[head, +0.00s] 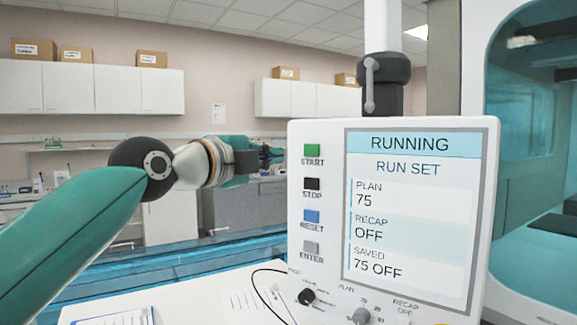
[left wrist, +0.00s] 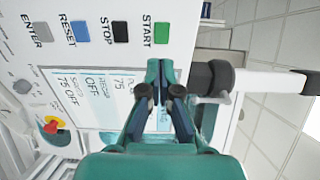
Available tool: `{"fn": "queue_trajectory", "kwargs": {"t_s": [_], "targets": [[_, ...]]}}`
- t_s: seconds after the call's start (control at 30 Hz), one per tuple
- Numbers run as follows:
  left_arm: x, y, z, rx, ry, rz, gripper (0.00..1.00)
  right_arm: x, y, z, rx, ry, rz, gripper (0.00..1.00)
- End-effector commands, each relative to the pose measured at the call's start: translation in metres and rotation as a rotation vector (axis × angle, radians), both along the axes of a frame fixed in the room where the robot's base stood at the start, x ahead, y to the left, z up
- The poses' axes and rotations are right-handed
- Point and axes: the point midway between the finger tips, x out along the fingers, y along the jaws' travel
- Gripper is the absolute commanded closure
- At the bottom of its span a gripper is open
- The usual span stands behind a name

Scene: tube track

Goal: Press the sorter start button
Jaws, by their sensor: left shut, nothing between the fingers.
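The green START button (head: 312,150) is at the top of a button column on a white control panel (head: 318,125). It also shows in the left wrist view (left wrist: 161,33). The panel's screen (head: 415,168) reads RUNNING, RUN SET, PLAN 75, RECAP OFF, SAVED 75 OFF. My left gripper (head: 272,156) is shut and empty, to the left of the START button in the head view. In the left wrist view its closed fingertips (left wrist: 160,66) appear over the screen, below the START button. I see no clear contact with the button. My right gripper is not in view.
Below START are the black STOP (head: 312,184), blue RESET (head: 311,216) and grey ENTER (head: 311,248) buttons. Knobs (head: 306,296) sit on the panel's lower part. A red and yellow knob (left wrist: 52,125) shows in the left wrist view. Papers (head: 250,305) lie on the white table.

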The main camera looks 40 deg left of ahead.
Motion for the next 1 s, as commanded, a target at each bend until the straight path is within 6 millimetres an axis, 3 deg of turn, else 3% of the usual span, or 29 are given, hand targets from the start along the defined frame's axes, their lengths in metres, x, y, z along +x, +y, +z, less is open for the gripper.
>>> {"fn": "queue_trajectory", "kwargs": {"t_s": [0.23,1.0], "targets": [[-0.022,-0.002,0.001,0.0,-0.001,-0.003,1.0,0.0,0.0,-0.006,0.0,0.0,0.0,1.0],[-0.022,-0.002,0.001,0.0,-0.002,-0.004,1.0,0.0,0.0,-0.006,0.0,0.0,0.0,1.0]]}}
